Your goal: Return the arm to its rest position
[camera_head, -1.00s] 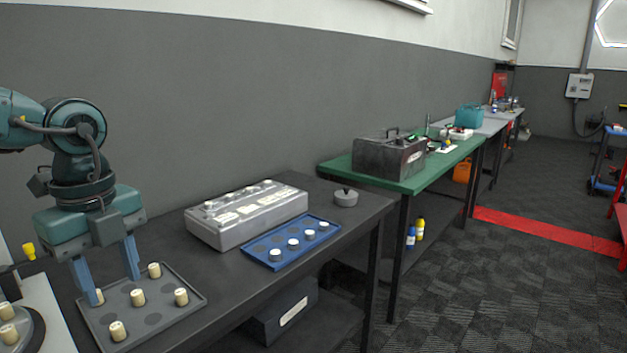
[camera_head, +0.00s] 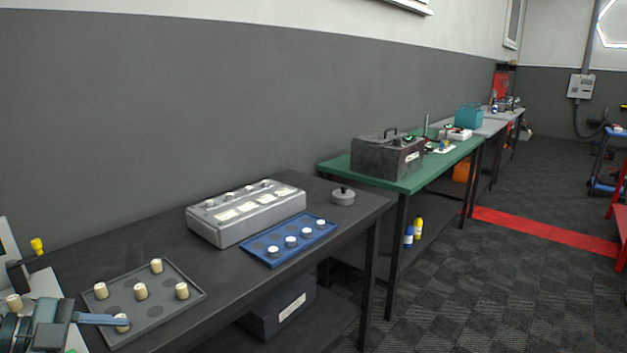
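My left gripper (camera_head: 128,320) is low at the bottom left. Its blue fingers point right over the near edge of a grey tray (camera_head: 185,309). They are seen side-on and overlap, so the gap between them cannot be judged. The fingertip end overlaps the nearest cream peg (camera_head: 122,326) in the picture; whether they touch cannot be told. Several other cream pegs, such as one in the middle (camera_head: 140,291), stand upright in the tray. My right gripper is not in view.
A silver box (camera_head: 225,229) and a blue tray (camera_head: 282,252) with several white-topped pieces stand farther along the dark bench. A grey round weight (camera_head: 343,197) sits near the bench's far end. A yellow-knobbed item (camera_head: 37,245) stands at left. A green bench (camera_head: 345,167) lies beyond.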

